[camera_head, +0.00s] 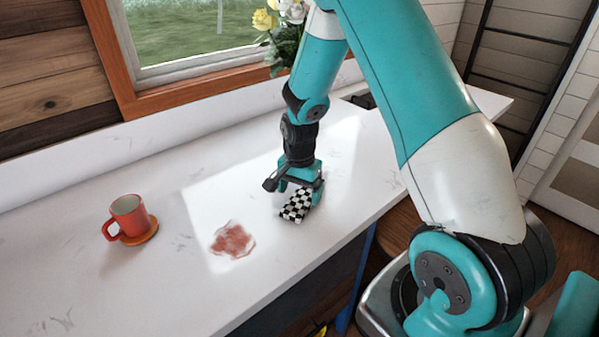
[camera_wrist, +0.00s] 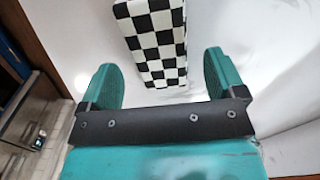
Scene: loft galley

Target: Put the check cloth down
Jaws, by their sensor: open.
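The check cloth (camera_head: 295,207) is a small folded black-and-white checkered piece lying on the white counter (camera_head: 190,290). My gripper (camera_head: 302,192) is over its far end, pointing down. In the wrist view the cloth (camera_wrist: 154,42) runs away from between the fingers, apart from both of them. My gripper (camera_wrist: 164,85) is open there, with a teal finger on each side and white counter showing between each finger and the cloth. The gripper hides part of the cloth's far end in the head view.
A red stain (camera_head: 232,241) lies on the counter left of the cloth. An orange mug (camera_head: 127,217) stands on an orange coaster (camera_head: 142,233) farther left. A vase of flowers (camera_head: 287,35) is by the window. The counter's front edge is near the cloth.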

